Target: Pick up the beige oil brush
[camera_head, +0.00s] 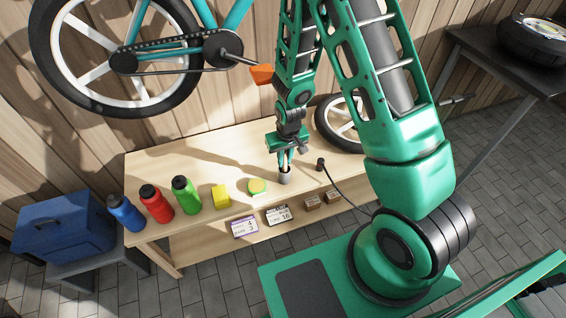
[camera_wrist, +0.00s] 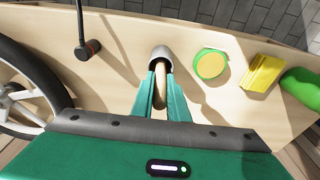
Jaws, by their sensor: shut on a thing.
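My gripper (camera_head: 285,160) points down over the wooden workbench (camera_head: 215,165), near its front edge. In the wrist view its two green fingers (camera_wrist: 162,72) are closed on the beige handle of the oil brush (camera_wrist: 160,92). The handle's far end meets a grey rounded piece (camera_wrist: 161,53), which also shows below the fingers in the head view (camera_head: 285,176). I cannot tell whether this piece is part of the brush or a holder, nor whether it touches the bench. The fingers hide most of the brush in the head view.
A round green-and-yellow item (camera_head: 257,186), a yellow block (camera_head: 221,197), and green (camera_head: 186,194), red (camera_head: 156,203) and blue (camera_head: 125,213) bottles stand left of my gripper. A black-tipped cable (camera_head: 321,164) and a wheel (camera_head: 338,122) are right. A bicycle (camera_head: 125,60) hangs behind.

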